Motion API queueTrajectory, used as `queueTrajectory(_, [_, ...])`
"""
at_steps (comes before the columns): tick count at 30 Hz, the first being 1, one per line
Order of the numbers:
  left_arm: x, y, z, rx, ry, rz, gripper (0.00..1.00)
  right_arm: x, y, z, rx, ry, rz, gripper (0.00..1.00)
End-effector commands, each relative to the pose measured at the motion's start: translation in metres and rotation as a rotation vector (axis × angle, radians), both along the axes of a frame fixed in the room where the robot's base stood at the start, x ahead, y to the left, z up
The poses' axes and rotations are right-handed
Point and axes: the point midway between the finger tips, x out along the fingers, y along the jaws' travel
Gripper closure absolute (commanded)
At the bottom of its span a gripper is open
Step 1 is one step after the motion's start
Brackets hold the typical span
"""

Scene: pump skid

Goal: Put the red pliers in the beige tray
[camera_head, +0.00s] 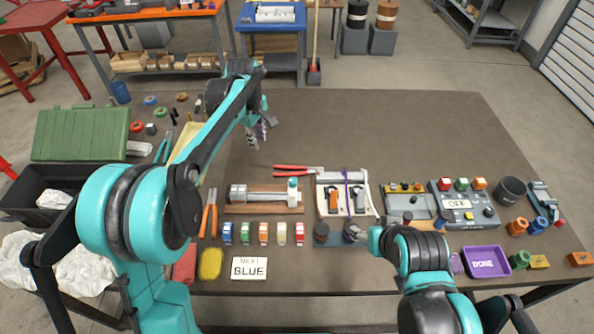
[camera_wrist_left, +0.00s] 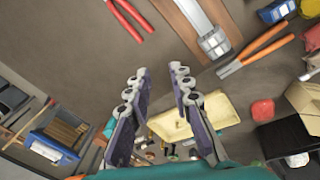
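The red pliers (camera_head: 291,168) lie on the table near its middle, red handles to the left. In the left wrist view the red pliers (camera_wrist_left: 131,17) show at the top, cut off by the edge. The beige tray (camera_head: 190,139) is on the left of the table, partly hidden behind my left arm. It shows in the left wrist view (camera_wrist_left: 213,113) beyond the fingers. My left gripper (camera_head: 262,129) is above the table, behind and left of the red pliers. Its fingers (camera_wrist_left: 160,88) are apart with nothing between them.
Orange pliers (camera_head: 209,214) and teal-handled pliers (camera_head: 163,147) lie to the left. A green-lidded case (camera_head: 82,133) is far left. The table's back middle is clear.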

Motion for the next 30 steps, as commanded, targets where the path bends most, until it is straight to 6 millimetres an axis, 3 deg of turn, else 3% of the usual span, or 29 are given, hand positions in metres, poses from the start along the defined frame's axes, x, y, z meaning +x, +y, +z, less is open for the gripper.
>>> queueTrajectory(1, [0.019, -0.007, -0.016, -0.009, 0.026, 0.055, 0.79, 0.000, 0.000, 0.001, 0.000, 0.000, 0.000, 0.37])
queueTrajectory(4, [0.047, -0.017, -0.047, -0.023, 0.077, 0.181, 0.79, 0.000, 0.000, 0.002, 0.000, 0.000, 0.000, 0.37])
queueTrajectory(10, [0.078, -0.035, -0.106, -0.029, 0.158, 0.379, 0.79, 0.000, 0.000, 0.003, 0.000, 0.000, 0.000, 0.37])
queueTrajectory(17, [0.087, -0.042, -0.138, -0.026, 0.192, 0.475, 0.79, 0.000, 0.000, 0.002, 0.000, 0.000, 0.000, 0.37])
queueTrajectory(30, [0.088, -0.044, -0.188, -0.027, 0.192, 0.477, 0.79, 0.000, 0.000, -0.017, 0.000, 0.000, 0.000, 0.37])
